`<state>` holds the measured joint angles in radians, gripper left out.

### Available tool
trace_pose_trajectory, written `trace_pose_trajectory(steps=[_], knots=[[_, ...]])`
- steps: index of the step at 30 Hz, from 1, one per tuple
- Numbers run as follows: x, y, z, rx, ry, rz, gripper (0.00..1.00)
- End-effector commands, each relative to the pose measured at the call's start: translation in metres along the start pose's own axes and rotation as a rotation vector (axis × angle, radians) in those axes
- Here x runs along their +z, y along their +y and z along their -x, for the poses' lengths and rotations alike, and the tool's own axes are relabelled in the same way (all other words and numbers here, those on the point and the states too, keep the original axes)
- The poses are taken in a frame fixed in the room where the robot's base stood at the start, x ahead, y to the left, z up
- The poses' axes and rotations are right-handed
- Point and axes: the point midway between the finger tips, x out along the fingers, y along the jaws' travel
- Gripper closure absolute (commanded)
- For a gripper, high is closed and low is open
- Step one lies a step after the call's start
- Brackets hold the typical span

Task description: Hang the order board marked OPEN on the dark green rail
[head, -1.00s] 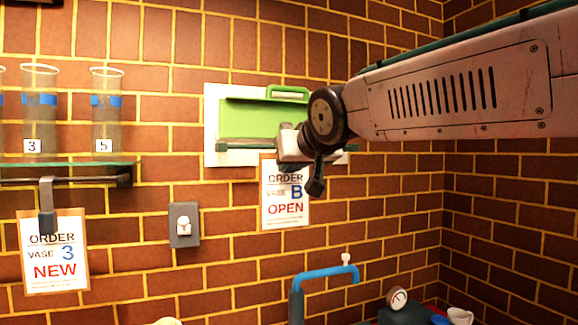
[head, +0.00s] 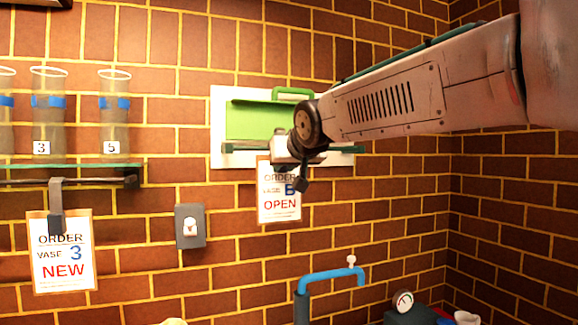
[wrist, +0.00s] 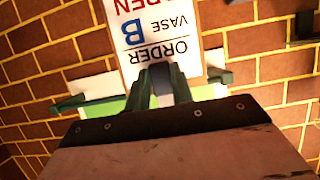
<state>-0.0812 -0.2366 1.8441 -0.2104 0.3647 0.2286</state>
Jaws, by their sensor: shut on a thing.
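The order board marked OPEN (head: 279,205), a white card reading ORDER VASE B, hangs upright at the dark green rail (head: 340,149). My gripper (wrist: 162,80) is shut on the top of this board, shown upside down in the wrist view (wrist: 158,30). The rail runs across the lower edge of a white panel with a green hatch. In the head view my wrist covers the middle of the rail and the board's top edge. I cannot tell whether the board's hook sits over the rail or in front of it.
Another board marked NEW (head: 62,268) hangs from the glass shelf (head: 70,170) at left, below several vases. A grey wall switch (head: 190,226) is between the boards. A blue tap (head: 330,276) rises below right.

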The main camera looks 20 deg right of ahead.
Motion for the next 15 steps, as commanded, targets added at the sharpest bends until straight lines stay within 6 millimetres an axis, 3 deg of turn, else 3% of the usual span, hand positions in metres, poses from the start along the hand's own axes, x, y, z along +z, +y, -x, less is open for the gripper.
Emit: trace_pose_trajectory(steps=[15], knots=[[-0.016, 0.0, -0.039, 0.0, 0.001, 0.001, 1.0]])
